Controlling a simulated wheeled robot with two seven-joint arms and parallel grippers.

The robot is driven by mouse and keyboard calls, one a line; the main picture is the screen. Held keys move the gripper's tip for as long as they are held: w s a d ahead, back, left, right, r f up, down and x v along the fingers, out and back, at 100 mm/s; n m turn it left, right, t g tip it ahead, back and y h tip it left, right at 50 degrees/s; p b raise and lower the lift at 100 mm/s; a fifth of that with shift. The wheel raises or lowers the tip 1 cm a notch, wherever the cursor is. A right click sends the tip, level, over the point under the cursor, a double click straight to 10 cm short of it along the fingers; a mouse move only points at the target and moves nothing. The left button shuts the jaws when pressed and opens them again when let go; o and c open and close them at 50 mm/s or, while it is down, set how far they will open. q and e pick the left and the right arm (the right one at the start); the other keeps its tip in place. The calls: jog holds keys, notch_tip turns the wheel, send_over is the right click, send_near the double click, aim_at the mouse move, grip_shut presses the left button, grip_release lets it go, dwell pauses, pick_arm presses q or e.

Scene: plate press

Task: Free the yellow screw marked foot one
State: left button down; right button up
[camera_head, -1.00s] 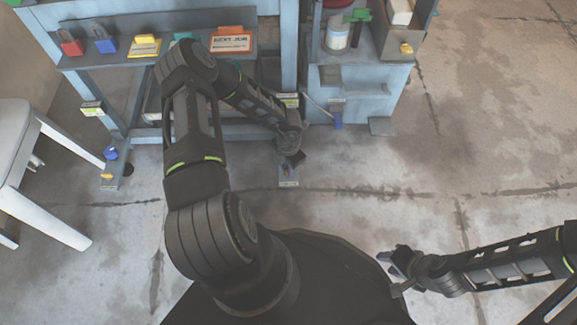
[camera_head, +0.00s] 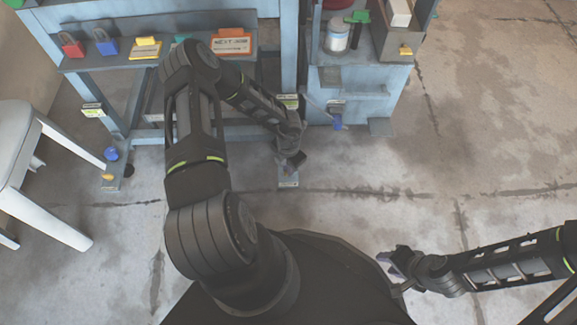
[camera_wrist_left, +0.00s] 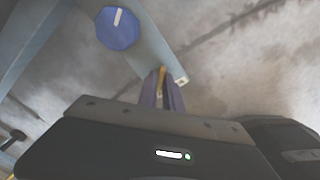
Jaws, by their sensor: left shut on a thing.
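My left gripper (camera_head: 292,166) is low over a press foot plate (camera_head: 288,183) near the floor. In the left wrist view its two purple fingers (camera_wrist_left: 162,92) are shut on a small yellow screw (camera_wrist_left: 161,80), of which only a narrow strip shows between them. A round blue knob (camera_wrist_left: 117,28) with a white mark sits on the same grey foot, up and left of the fingers. The gripper hides the screw in the head view. The mark on this foot is not readable. My right gripper (camera_head: 388,264) hangs over bare floor, apart from everything; its finger gap is unclear.
Another foot at the left has a blue knob (camera_head: 111,153) and a yellow screw (camera_head: 107,176). A white stool (camera_head: 40,170) stands left of it. The bench shelf (camera_head: 80,62) holds padlocks and signs. A blue cabinet (camera_head: 350,98) stands right. Floor at right is clear.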

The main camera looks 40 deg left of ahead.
pick_arm(q)
jog(key=shift+r+n+p, duration=0.15)
jog(key=shift+n+p, duration=0.6)
jog(key=shift+n, duration=0.25)
jog(key=shift+n+p, duration=0.75)
jog(key=shift+n, duration=0.45)
jog(key=n+p, duration=0.1)
jog(key=n, duration=0.1)
jog(key=shift+n, duration=0.3)
jog(key=shift+n+p, duration=0.3)
jog(key=shift+n, duration=1)
jog(key=c, duration=1.5)
grip_release()
